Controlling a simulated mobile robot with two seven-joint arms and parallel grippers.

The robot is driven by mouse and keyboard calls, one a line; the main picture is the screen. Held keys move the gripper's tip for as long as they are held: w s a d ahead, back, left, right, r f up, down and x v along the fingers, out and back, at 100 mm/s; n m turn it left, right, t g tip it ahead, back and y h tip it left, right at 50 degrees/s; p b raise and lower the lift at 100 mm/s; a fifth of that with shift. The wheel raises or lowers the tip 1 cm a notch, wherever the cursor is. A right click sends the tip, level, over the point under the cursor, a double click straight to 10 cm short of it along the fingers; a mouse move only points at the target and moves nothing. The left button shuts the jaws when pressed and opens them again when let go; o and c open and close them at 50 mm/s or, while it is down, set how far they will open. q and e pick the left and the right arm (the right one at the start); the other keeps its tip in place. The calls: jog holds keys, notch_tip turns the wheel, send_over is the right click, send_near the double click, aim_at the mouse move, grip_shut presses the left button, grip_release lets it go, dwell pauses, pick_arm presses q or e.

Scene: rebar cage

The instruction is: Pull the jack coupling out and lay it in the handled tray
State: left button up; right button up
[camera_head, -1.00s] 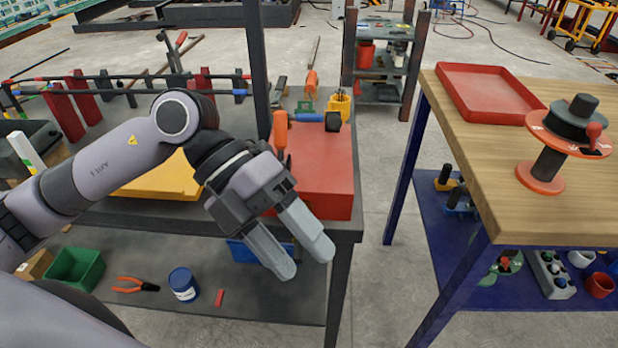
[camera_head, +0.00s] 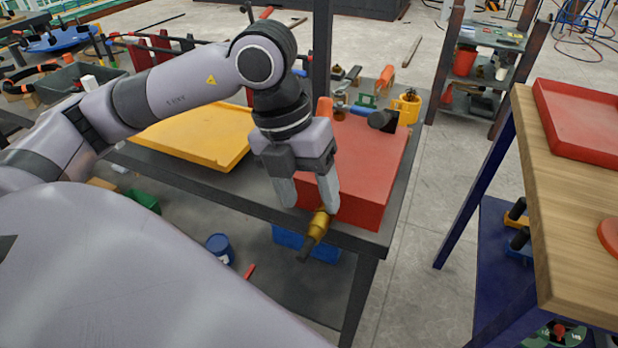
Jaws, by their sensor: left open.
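The jack coupling (camera_head: 319,226), brass-coloured with a dark front end, sticks out at the front of the red block (camera_head: 372,160) on the dark bench. My left gripper (camera_head: 308,207) points down over the block's front edge, its two fingers apart. The right-hand fingertip overlaps the coupling's upper end in the picture; I cannot tell whether they touch. The join between coupling and block is partly hidden. A yellow tray (camera_head: 205,135) lies on the bench left of the block, partly behind my arm. I cannot make out a handle on it. My right gripper is not in view.
A red tray (camera_head: 583,118) lies on the wooden table (camera_head: 568,215) at the right. A dark post rises behind the block, with tools and a yellow cup (camera_head: 406,108) nearby. A blue bin (camera_head: 290,238) sits on the lower shelf. Floor shows between bench and table.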

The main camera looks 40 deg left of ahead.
aim_at(316, 220)
pick_arm(q)
jog(key=shift+x, duration=2.4)
grip_shut()
jog(key=shift+s+d, duration=0.1)
